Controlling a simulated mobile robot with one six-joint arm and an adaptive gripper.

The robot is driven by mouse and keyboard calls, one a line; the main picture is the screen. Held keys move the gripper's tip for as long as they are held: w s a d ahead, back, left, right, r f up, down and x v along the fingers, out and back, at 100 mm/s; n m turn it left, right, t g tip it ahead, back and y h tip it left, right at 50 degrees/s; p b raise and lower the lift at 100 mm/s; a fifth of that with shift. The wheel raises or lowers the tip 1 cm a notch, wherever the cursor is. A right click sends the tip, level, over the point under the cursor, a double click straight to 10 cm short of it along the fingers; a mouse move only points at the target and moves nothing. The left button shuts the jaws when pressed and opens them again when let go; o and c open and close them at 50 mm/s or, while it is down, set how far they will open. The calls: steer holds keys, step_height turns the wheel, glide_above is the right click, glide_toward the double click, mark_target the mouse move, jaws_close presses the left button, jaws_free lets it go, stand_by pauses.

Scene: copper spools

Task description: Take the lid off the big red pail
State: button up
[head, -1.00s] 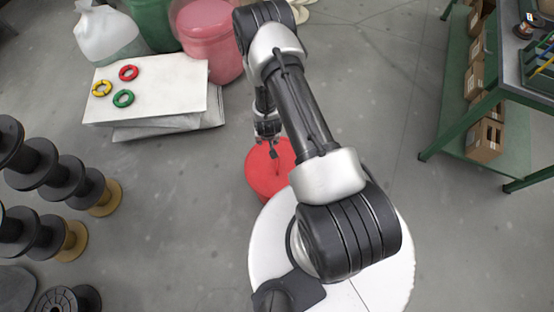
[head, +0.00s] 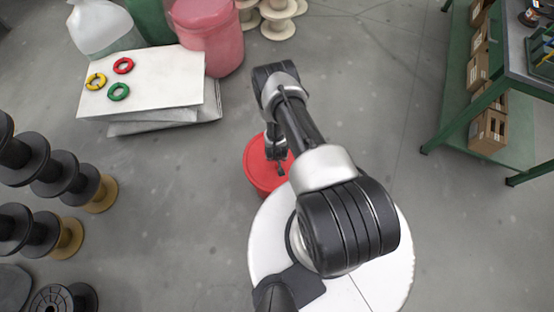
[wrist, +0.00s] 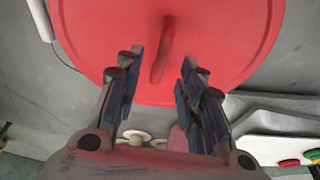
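The big red pail (head: 262,183) stands on the floor just beyond my white base, with its red lid (head: 256,160) on top. In the wrist view the lid (wrist: 220,40) fills the upper middle, with a raised red bar handle (wrist: 163,50) across its centre. My gripper (wrist: 160,72) is open, with nothing between its fingers. The near end of the handle lies between and just beyond the fingertips in that view; I see no contact. In the head view my gripper (head: 277,160) is over the lid, partly covering it.
A white-topped stack (head: 150,85) with red, yellow and green rings lies to the left. A pink pail (head: 210,40) and pale spools (head: 278,25) are behind. Dark spools (head: 45,180) stand at left, a green bench (head: 470,115) at right. Floor around the pail is clear.

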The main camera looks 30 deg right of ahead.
steer(key=b+x, duration=0.1)
steer(key=x, duration=0.2)
steer(key=b+x, duration=0.2)
steer(key=shift+w+d+f, duration=0.1)
steer(key=shift+w+f, duration=0.2)
steer(key=shift+c, duration=0.6)
jaws_close()
steer(key=shift+r, duration=0.1)
